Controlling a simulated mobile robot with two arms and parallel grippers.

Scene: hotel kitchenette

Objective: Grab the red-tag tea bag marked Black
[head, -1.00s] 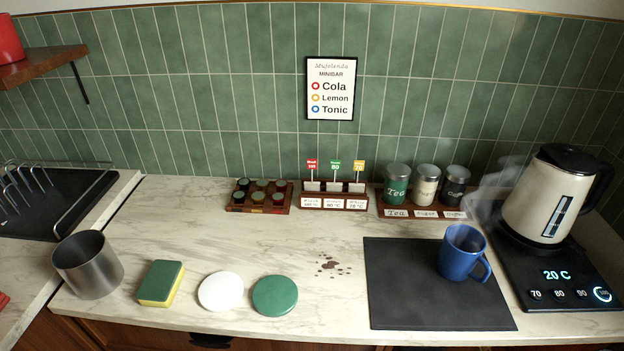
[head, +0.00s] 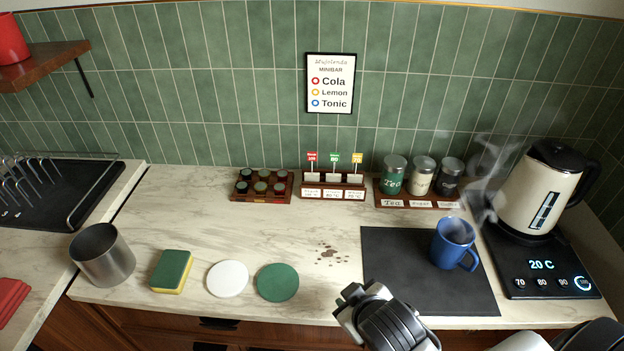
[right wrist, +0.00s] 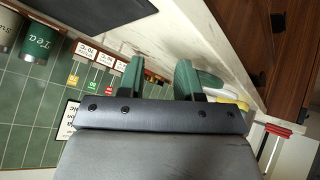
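The red-tag tea bag (head: 312,157) stands leftmost in a wooden holder (head: 334,194) at the back of the counter, its tag raised on a thin stem. Its print is too small to read surely. Green-tag (head: 334,157) and yellow-tag (head: 357,158) bags stand to its right. The red tag also shows small in the right wrist view (right wrist: 109,92). My right gripper (head: 347,302) is over the counter's front edge, left of the dark mat and well in front of the holder. In the right wrist view its fingers (right wrist: 160,80) are apart and empty. My left gripper is out of view.
A blue mug (head: 453,243) sits on the dark mat (head: 400,285). A steaming kettle (head: 538,195) stands at right, canisters (head: 422,176) and a capsule rack (head: 262,186) flank the holder. A metal cup, sponge and two round discs are front left. Mid-counter is clear apart from brown spots.

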